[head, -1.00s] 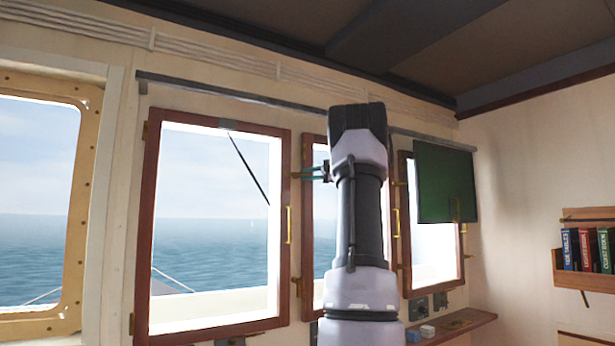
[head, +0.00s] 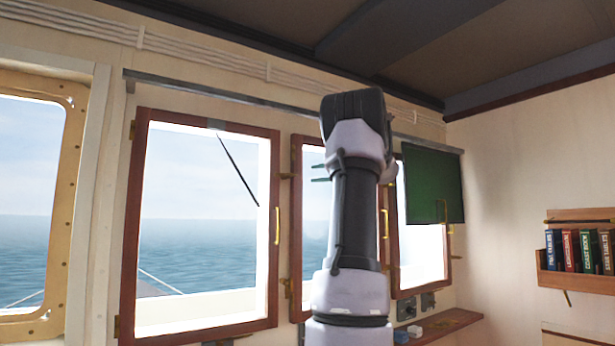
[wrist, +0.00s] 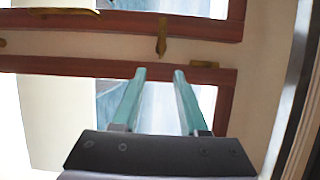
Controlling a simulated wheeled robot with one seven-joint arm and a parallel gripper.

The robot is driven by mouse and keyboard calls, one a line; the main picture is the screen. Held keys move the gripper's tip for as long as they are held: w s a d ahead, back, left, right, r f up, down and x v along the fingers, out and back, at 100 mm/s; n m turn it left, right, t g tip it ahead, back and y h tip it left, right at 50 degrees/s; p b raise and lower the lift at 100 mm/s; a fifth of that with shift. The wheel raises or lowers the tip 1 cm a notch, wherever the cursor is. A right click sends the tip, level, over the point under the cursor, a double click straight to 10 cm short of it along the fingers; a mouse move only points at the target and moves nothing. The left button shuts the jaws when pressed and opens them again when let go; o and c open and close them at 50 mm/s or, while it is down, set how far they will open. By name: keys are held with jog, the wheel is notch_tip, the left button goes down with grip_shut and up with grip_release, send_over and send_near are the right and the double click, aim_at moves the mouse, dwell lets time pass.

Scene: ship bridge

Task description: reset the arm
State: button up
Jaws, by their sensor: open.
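My arm stands upright in the middle of the head view, in front of the windows. My gripper (wrist: 158,76) shows in the wrist view with two pale green fingers spread apart and nothing between them. In the head view only the fingertips (head: 320,173) show, left of the arm; the rest of the gripper is hidden behind it. In the wrist view the fingers lie across a wooden window frame (wrist: 60,66); I cannot tell how far off it is.
Wood-framed windows (head: 128,230) with brass handles line the wall. A green panel (head: 432,185) hangs at the right window. A small shelf (head: 455,327) juts out below it. A bookshelf (head: 590,215) with several books is on the right wall. Dark beams cross the ceiling.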

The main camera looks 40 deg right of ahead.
jog(key=shift+s+d, duration=0.2)
jog(key=shift+s, duration=0.35)
jog(key=s+a+f+n+g, duration=0.15)
jog(key=a+f, duration=0.25)
jog(key=a, duration=0.6)
jog(key=s+a+f+n+g, duration=0.1)
jog(key=s+a+f+g, duration=0.25)
jog(key=a, duration=0.55)
jog(key=s+a+f+n+g, duration=0.15)
jog(key=a+f, duration=0.25)
jog(key=a, duration=0.6)
jog(key=s+a+f+n+g+h, duration=0.1)
jog(key=s+a+f+n+h, duration=0.1)
jog(key=s+a+f, duration=0.3)
jog(key=s+a+f+n+g+h, duration=0.1)
jog(key=s+a+f+n, duration=0.3)
jog(key=s+f, duration=0.6)
jog(key=s+a+g, duration=0.1)
jog(key=s, duration=0.2)
jog(key=shift+a+f+h, duration=0.15)
jog(key=shift+f+h, duration=0.15)
jog(key=shift+h, duration=0.1)
